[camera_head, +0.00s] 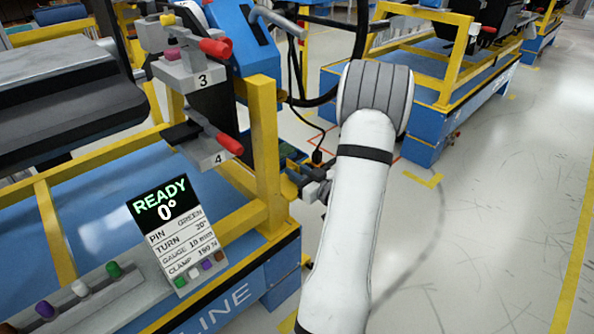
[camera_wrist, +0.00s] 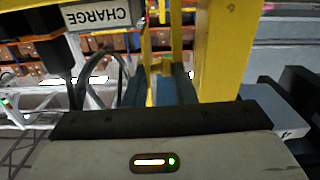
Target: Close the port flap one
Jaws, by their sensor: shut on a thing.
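My gripper (camera_head: 316,184) is low beside the yellow post of the near bench in the head view. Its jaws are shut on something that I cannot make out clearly. In the wrist view, the blue-grey fingers (camera_wrist: 162,88) reach up from the dark edge of my gripper's body, with yellow parts just beyond them. A white label reading CHARGE (camera_wrist: 102,14) appears upside down at the upper left of that view. I cannot clearly pick out port flap one in either view; my gripper and the yellow frame may hide it.
A yellow post (camera_head: 264,145) stands close to the left of my gripper. Black cables (camera_head: 297,75) hang above it. Red-handled clamps (camera_head: 217,47) and a READY display (camera_head: 172,230) are at left. The floor (camera_head: 490,220) at right is clear.

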